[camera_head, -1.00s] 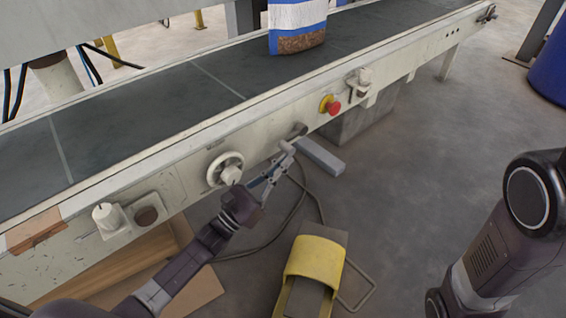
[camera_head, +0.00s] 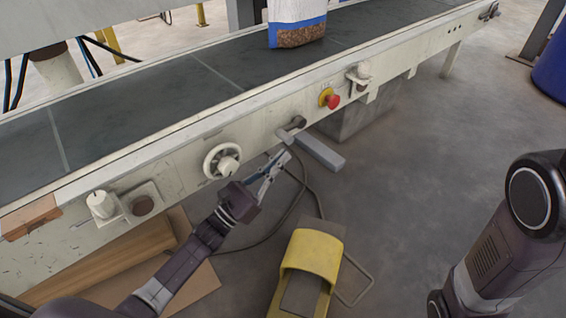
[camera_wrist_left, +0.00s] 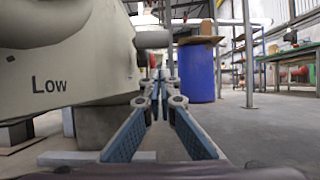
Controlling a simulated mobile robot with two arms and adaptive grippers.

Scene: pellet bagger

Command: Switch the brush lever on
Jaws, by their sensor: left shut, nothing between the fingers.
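The brush lever (camera_head: 286,134) is a short light-grey handle on a dark round pivot, on the side rail of the conveyor. In the head view my left gripper (camera_head: 282,156) is just below it, with its fingers pointing up and to the right. Its fingers are shut and empty. I cannot tell whether the tips touch the lever. In the left wrist view the closed fingers (camera_wrist_left: 163,82) point forward beside the white conveyor housing marked "Low". A grey cylindrical part (camera_wrist_left: 152,40) stands out from the housing just above the fingers. My right gripper is out of view.
A white dial (camera_head: 222,161) is left of the lever, and a red stop button (camera_head: 332,101) is right of it. A pellet bag (camera_head: 297,24) stands on the belt. A yellow pedal (camera_head: 311,252) lies on the floor below. A blue barrel (camera_wrist_left: 196,73) stands beyond.

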